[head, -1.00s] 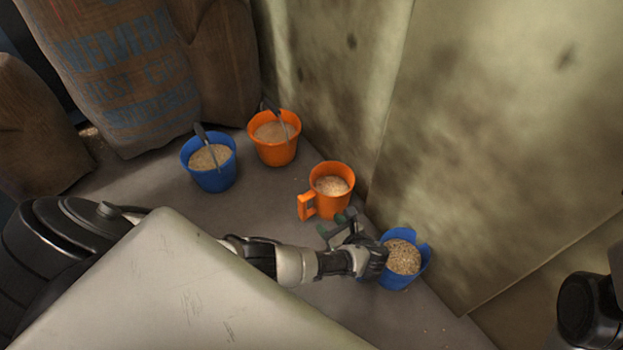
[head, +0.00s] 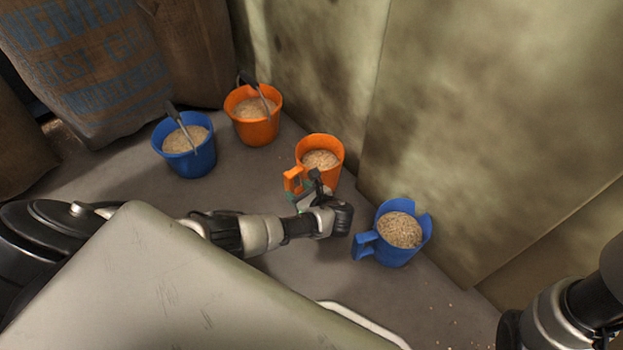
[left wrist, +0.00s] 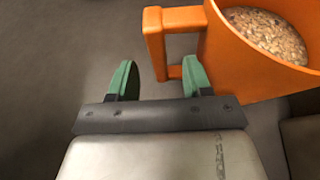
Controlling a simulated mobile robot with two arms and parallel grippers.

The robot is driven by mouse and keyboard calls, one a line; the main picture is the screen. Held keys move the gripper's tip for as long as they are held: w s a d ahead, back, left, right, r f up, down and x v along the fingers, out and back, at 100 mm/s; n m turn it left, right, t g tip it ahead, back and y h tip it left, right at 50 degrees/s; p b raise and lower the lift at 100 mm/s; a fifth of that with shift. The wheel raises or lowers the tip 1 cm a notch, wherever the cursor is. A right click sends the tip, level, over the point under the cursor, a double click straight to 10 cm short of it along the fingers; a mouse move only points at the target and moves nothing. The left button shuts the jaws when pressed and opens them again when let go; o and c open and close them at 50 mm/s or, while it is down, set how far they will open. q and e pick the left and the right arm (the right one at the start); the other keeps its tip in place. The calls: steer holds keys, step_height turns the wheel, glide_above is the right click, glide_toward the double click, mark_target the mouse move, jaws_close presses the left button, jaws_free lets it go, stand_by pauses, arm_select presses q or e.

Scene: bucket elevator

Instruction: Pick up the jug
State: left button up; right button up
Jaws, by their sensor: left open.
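An orange jug (head: 333,160) filled with grain stands upright on the floor near the wall. Its handle (head: 292,179) points left toward me. My left gripper (head: 304,190) is open, close to this handle. In the left wrist view the orange jug (left wrist: 240,65) fills the upper right, and its handle (left wrist: 155,45) appears between the two green fingertips of the gripper (left wrist: 159,78); I cannot tell whether they touch. A blue jug (head: 393,255) with grain stands to the right, its handle facing left. My right gripper is not in view.
A blue bucket (head: 195,162) and an orange bucket (head: 258,131), each with grain and a scoop, stand behind to the left. Sacks (head: 85,75) stand at the back left. A stained wall (head: 460,150) rises close behind the jugs.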

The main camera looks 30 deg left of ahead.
mark_target(293, 187)
arm_select(q)
steer(key=b+x, duration=0.1)
steer(key=x, duration=0.1)
steer(key=shift+a+f, duration=0.25)
steer(key=shift+a, duration=0.05)
steer(key=shift+w+a+b, duration=0.15)
steer(key=shift+a+b, duration=0.15)
steer(key=shift+r, duration=0.1)
steer(key=shift+c, duration=0.2)
jaws_close()
stand_by(0.6)
